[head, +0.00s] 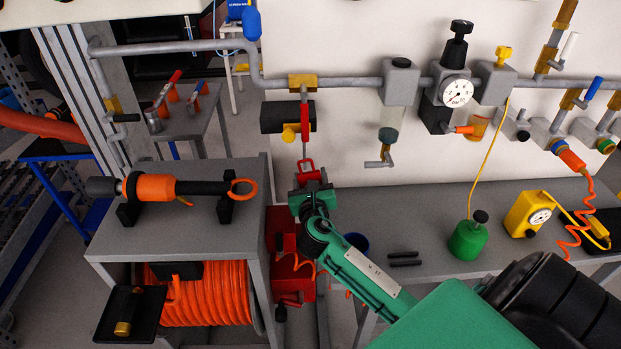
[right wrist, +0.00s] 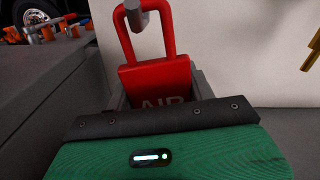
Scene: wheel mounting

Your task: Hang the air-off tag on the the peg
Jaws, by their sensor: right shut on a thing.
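My right gripper (head: 309,190) is shut on the red air-off tag (head: 307,172), in front of the wall below the pipe. In the right wrist view the red tag (right wrist: 158,80) stands upright between the jaws. Part of its white "AIR" lettering shows above the dark jaw edge, and the rest is hidden. The tag's red loop points up. A grey peg (right wrist: 142,16) overlaps the top of the loop opening in that view. I cannot tell whether the loop is around the peg or only lined up with it. My left gripper is not in view.
A red valve lever (head: 305,118) and a black box with a yellow knob (head: 289,133) are just above the tag. A grey bench (head: 180,234) with an orange tool (head: 155,187) stands left. A green bottle (head: 468,240) and a yellow gauge box (head: 528,215) stand right.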

